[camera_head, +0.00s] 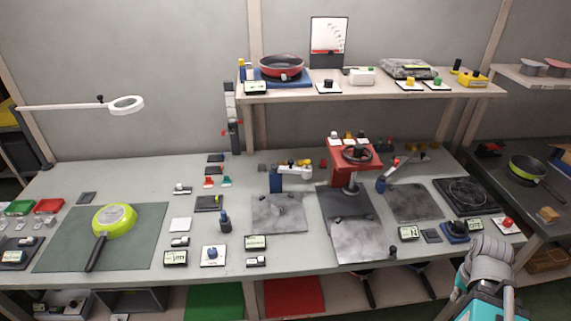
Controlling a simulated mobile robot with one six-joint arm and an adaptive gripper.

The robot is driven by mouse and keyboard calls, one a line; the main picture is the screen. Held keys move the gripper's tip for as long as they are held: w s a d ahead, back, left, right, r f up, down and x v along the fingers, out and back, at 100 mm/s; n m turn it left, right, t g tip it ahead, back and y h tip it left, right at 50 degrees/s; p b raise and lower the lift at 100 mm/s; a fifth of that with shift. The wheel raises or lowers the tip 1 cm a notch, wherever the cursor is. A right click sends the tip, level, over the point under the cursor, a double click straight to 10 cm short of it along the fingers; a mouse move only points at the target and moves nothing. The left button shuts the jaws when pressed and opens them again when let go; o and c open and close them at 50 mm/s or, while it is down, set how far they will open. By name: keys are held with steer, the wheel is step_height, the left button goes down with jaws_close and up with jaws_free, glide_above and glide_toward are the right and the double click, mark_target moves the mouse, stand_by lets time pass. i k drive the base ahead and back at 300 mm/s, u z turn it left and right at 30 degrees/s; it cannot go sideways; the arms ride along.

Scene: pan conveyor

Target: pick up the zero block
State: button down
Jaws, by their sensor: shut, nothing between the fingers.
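I cannot make out for certain which object is the zero block; no block with a readable zero on it shows. Several small blocks and plates lie on the long grey workbench (130,176), among them a pale square plate (180,225) left of centre and a dark square plate (431,236) at the right. A display marked "µm" (175,259) stands near the front edge, and one marked "N" (409,233) stands at the right. My arm (486,275) shows at the lower right, over the bench's front edge. Its fingertips cannot be seen.
A green pan (114,221) lies on a dark green mat (55,251) at the left. A red press (344,164) with a handwheel stands right of centre. A shelf (300,95) above the bench holds a red pan (281,67). The back left of the bench is mostly clear.

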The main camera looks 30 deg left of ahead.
mark_target(277, 207)
steer(key=u, duration=1.3)
